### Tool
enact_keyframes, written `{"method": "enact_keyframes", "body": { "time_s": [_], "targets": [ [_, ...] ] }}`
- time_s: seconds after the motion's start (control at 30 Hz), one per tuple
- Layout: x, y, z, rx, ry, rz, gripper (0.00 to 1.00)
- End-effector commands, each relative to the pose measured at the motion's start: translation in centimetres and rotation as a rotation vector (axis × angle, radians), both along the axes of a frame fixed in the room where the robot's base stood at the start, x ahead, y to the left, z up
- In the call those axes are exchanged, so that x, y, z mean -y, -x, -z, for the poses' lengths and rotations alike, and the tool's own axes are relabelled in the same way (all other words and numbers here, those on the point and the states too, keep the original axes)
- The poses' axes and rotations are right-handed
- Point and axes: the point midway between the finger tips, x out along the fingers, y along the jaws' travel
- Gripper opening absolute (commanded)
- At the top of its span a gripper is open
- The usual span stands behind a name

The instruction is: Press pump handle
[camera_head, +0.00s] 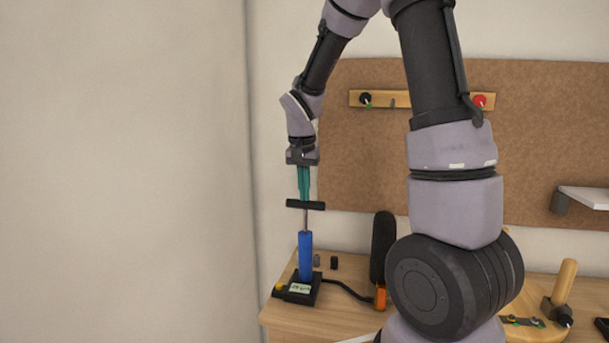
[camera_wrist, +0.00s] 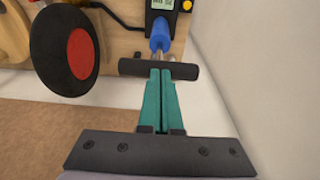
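The pump stands upright at the left end of the wooden workbench. It has a blue cylinder (camera_head: 305,256), a thin metal rod and a black T-shaped handle (camera_head: 306,204), which is raised well above the cylinder. My gripper (camera_head: 305,197) points down just above the handle, with its teal fingers close together and nothing seen between them. In the wrist view my gripper's fingertips (camera_wrist: 161,72) reach the middle of the handle bar (camera_wrist: 186,71), and the blue cylinder (camera_wrist: 160,32) shows beyond it. I cannot tell whether the tips touch the bar.
A black hose (camera_head: 348,291) leaves the pump base. Small black pieces (camera_head: 334,262) stand behind. A wall is close on the left.

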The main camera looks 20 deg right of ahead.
Motion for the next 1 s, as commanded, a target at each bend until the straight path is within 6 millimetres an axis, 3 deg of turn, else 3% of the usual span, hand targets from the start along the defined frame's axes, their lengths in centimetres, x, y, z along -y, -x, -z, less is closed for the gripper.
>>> {"method": "enact_keyframes", "body": {
  "time_s": [0.03, 0.2, 0.37, 0.77, 0.87, 1.0],
  "targets": [
    [0.0, 0.2, 1.9, -0.01, 0.003, -0.001, 0.0],
    [0.1, 0.2, 6.0, -0.009, 0.002, 0.0, 0.0],
    [0.1, 0.2, 7.8, -0.005, 0.001, 0.002, 0.0],
    [0.1, 0.3, 8.2, -0.01, 0.002, 0.001, 0.0],
    [0.1, 0.2, 7.6, -0.009, 0.001, 0.003, 0.0],
    [0.3, -0.2, 5.4, 0.0, 0.0, 0.003, 0.0]
  ]
}}
